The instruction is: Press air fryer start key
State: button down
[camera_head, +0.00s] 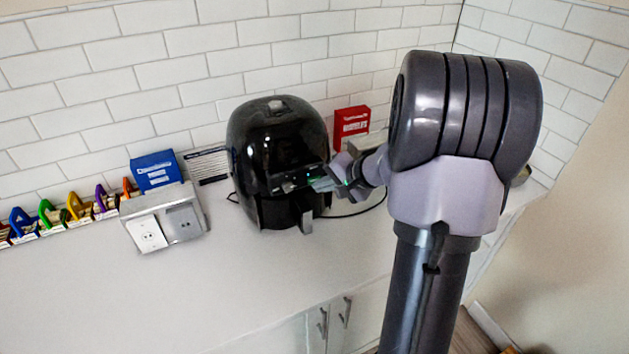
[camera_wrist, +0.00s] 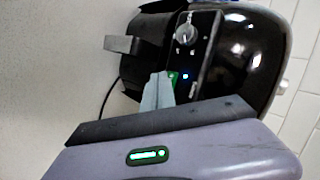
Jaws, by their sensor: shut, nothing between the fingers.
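The black air fryer (camera_head: 272,130) stands upright on the counter against the tiled wall. Its control panel (camera_wrist: 203,45) shows in the wrist view, turned on its side, with a round silver knob (camera_wrist: 187,38), a lit blue dot (camera_wrist: 185,76) and a green patch (camera_wrist: 173,76) beside my fingertips. My gripper (camera_head: 326,184) is shut and empty, with its tips at the front panel. In the wrist view the grey fingers (camera_wrist: 158,92) cover part of the panel's edge. I cannot tell whether they touch it or which key lies behind them.
A red box (camera_head: 351,124) stands behind the fryer to the right. A blue box (camera_head: 155,171) and a grey double socket unit (camera_head: 165,216) are to its left, with several coloured items along the wall. A black cable lies near the fryer. The front counter (camera_head: 190,295) is clear.

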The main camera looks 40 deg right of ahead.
jog(key=shift+w+d, duration=0.1)
jog(key=shift+w, duration=0.2)
dwell(0.6)
jog(key=shift+s+b, duration=0.15)
jog(key=shift+b, duration=0.25)
jog(key=shift+s+a+b, duration=0.2)
jog(key=shift+s+b, duration=0.15)
jog(key=shift+s, duration=0.2)
jog(key=s+b, duration=0.1)
jog(key=s, duration=0.1)
jog(key=s+a+b, duration=0.1)
jog(key=s, duration=0.2)
jog(key=shift+a, duration=0.1)
dwell(1.3)
